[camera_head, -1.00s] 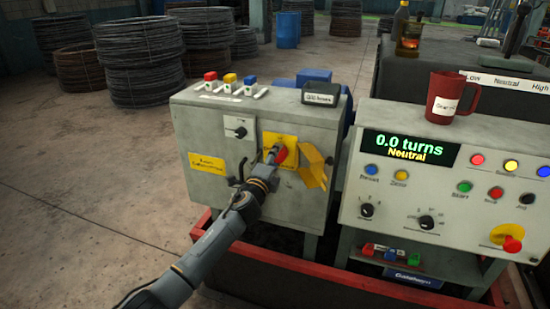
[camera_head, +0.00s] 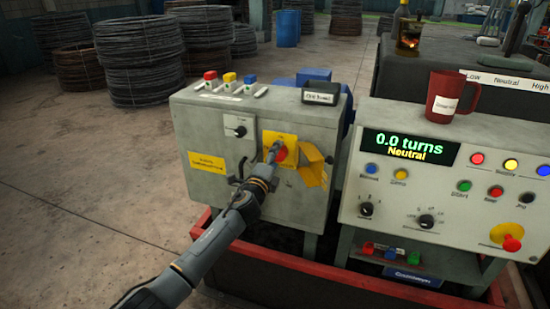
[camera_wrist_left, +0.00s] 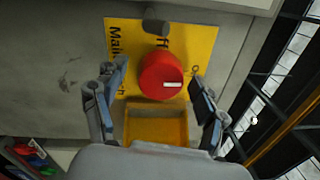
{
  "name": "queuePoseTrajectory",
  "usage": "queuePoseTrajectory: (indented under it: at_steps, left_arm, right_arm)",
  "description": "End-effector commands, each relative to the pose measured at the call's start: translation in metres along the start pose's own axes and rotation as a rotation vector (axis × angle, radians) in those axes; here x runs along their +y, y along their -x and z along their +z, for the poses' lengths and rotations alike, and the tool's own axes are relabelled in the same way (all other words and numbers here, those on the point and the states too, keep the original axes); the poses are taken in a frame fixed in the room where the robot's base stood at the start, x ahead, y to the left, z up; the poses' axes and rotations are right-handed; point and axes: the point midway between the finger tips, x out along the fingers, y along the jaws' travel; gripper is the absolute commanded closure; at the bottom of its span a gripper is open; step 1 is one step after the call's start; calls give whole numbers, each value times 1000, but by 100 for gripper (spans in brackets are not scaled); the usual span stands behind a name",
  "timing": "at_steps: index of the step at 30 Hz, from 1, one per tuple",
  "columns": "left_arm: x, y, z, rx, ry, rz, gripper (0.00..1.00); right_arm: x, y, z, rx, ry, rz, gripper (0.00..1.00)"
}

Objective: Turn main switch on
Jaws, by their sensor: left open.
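The main switch is a round red knob (camera_wrist_left: 160,76) with a white mark, on a yellow plate (camera_wrist_left: 125,60) with partly hidden lettering. The white mark points right in the left wrist view, towards lettering too small to read surely. In the head view the knob (camera_head: 281,154) sits on the front of the grey cabinet (camera_head: 230,138). My left gripper (camera_wrist_left: 160,82) is open, with one finger on each side of the knob; I cannot tell whether they touch it. It partly hides the plate in the head view (camera_head: 272,156). My right gripper is not in view.
A yellow cover (camera_head: 313,166) hangs open beside the knob, close to my gripper. A small black selector (camera_head: 239,131) and a yellow label (camera_head: 207,162) are on the same cabinet. A control panel (camera_head: 400,210) stands to the right, its display (camera_head: 410,147) reading 0.0 turns, Neutral.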

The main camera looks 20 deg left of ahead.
Motion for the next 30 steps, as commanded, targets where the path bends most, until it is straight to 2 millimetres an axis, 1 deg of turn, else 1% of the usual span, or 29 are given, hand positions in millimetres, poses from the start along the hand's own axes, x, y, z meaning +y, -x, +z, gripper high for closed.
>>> queuePoseTrajectory:
  at_steps: [5,8,11,21,25,30]
  left_arm:
    - [0,3,1,-1,0,-1,28]
    - [0,11,1,-1,-2,-2,28]
    - [0,24,1,1,-2,-1,28]
    - [1,87,0,1,0,1,28]
    - [1,105,-1,2,0,2,28]
    - [0,118,0,0,0,0,28]
  right_arm:
    - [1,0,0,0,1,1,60]
    - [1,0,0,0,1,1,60]
    - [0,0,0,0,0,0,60]
    - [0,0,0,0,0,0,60]
    - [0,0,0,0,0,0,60]
    - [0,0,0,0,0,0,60]
